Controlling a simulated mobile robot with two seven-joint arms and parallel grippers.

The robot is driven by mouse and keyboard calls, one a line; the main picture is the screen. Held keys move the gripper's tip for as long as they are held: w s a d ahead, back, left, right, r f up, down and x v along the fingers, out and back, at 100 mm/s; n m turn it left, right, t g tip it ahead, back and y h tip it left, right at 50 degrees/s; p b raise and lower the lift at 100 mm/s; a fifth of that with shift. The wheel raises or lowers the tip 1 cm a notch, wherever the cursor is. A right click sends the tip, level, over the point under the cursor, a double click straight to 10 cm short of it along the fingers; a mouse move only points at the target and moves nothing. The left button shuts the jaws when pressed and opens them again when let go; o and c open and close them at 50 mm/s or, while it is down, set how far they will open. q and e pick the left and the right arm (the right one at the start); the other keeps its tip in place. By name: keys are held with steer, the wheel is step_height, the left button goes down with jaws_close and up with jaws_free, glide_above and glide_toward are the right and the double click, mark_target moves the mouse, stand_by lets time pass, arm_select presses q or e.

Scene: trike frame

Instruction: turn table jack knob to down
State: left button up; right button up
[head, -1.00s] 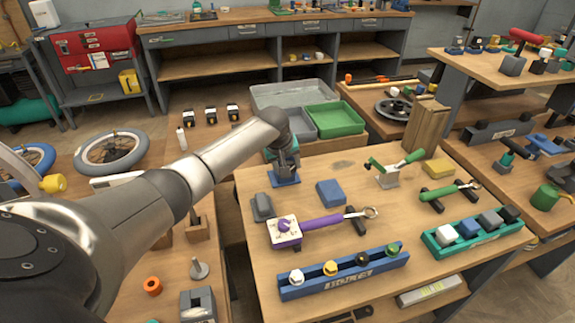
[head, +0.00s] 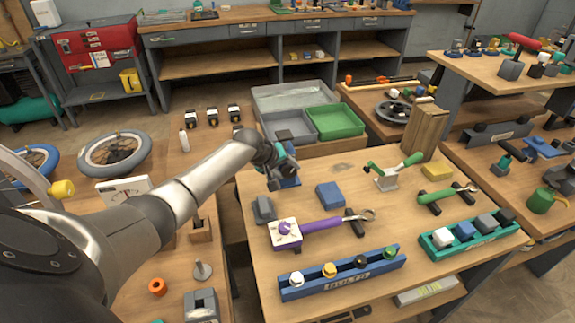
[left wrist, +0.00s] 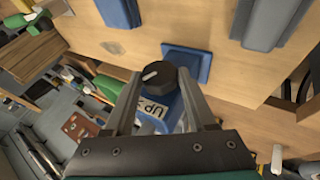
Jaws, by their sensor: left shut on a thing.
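The table jack is blue and stands near the back left of the workbench in the head view, partly hidden behind my left gripper; its blue base (head: 287,183) shows. In the left wrist view the dark round knob (left wrist: 158,77) with a white pointer mark sits between my left fingers. A white label reading "UP" (left wrist: 153,108) is on the blue body below the knob. The pointer slants toward the left of that picture. My left gripper (left wrist: 160,85) is shut on the knob; it also shows in the head view (head: 281,168). My right gripper is not in view.
A blue block (head: 329,194), a grey block (head: 263,209) and a purple-handled tool (head: 322,224) lie near the jack. Grey and green bins (head: 335,121) stand behind it. A blue bolt rack (head: 343,274) is at the front.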

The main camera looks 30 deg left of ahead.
arm_select(q)
steer(key=shift+s+a+f+t+h+b, duration=0.1)
steer(key=shift+f+t+h+b, duration=0.15)
steer(key=shift+t+h+b, duration=0.5)
steer(key=shift+n+t+h+b, duration=0.25)
steer(key=shift+n+t+b, duration=0.15)
steer(key=shift+t+b, duration=0.3)
steer(key=shift+r, duration=0.1)
steer(key=o, duration=1.4)
steer(key=shift+c, duration=0.2)
steer(key=shift+s, duration=0.1)
steer(key=p+v, duration=0.4)
steer(key=v, duration=1.1)
steer(key=shift+p, duration=0.3)
